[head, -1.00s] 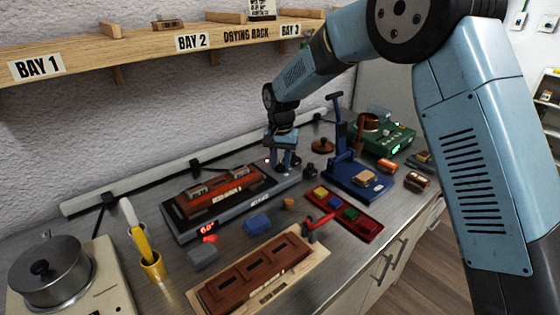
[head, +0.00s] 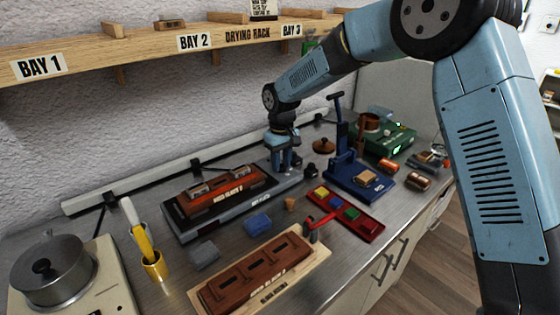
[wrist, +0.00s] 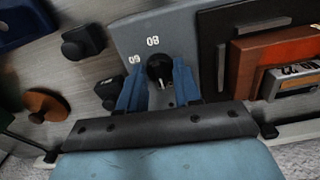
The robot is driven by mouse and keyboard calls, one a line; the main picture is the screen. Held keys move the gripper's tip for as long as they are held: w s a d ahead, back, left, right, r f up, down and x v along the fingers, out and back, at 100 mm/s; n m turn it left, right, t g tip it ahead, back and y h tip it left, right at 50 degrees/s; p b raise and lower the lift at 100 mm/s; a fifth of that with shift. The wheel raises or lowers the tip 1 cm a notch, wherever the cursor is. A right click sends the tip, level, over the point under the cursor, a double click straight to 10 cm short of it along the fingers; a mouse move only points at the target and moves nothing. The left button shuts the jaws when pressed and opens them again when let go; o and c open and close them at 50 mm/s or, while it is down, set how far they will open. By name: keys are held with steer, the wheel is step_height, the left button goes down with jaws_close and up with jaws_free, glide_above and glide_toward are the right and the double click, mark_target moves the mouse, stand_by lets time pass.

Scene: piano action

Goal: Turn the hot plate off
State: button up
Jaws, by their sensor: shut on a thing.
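The hot plate (head: 181,237) is a grey slab with a black top, and a brown-red mold with metal inserts (head: 222,196) lies on it. No red digits show on its front now. Its black knob (wrist: 158,71) with a white mark sits on the grey end panel, beside the printed numbers 60 and 80. My gripper (head: 284,163) is at the right end of the hot plate, pointing down. In the wrist view its blue fingers (wrist: 159,80) stand on both sides of the knob, shut on it.
A blue press (head: 350,170) and a red tray of colored blocks (head: 368,230) stand to the right. A blue block (head: 257,223), a grey block (head: 204,255) and a brown mold on a board (head: 250,274) lie in front. The drying rack (head: 150,52) is above.

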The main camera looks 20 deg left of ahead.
steer(key=shift+w+d+f+n, duration=0.1)
steer(key=shift+w+d+n, duration=0.1)
steer(key=shift+n, duration=0.2)
steer(key=o, duration=1)
steer(key=shift+a, duration=0.1)
steer(key=shift+o, duration=0.2)
steer(key=shift+s, duration=0.1)
step_height(320, 180, up, 14)
steer(key=shift+f, duration=0.15)
